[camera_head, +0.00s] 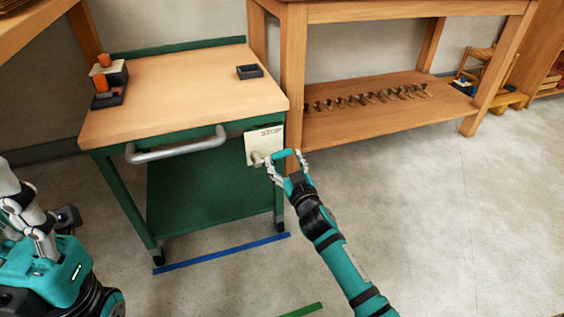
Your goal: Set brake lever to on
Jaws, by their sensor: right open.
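A pale plate (264,142) with small dark lettering, hard to read, is at the front right corner of the green cart (119,189). A grey pivot (257,158) shows at its lower edge. A teal lever (283,153) sticks out to the right in front of the plate, roughly level. My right gripper (288,165) is open at the lever, with its fingers on either side of it; I cannot tell whether they touch it. My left gripper (30,215) is at the left edge, partly cut off, away from the cart; its opening is unclear.
The cart's wooden top (185,95) holds orange-topped items (105,80) and a dark tray (249,71). A grey handle (175,151) crosses its front. A wooden bench (375,125) stands right. A blue floor strip (220,254) lies in front. Floor to the right is clear.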

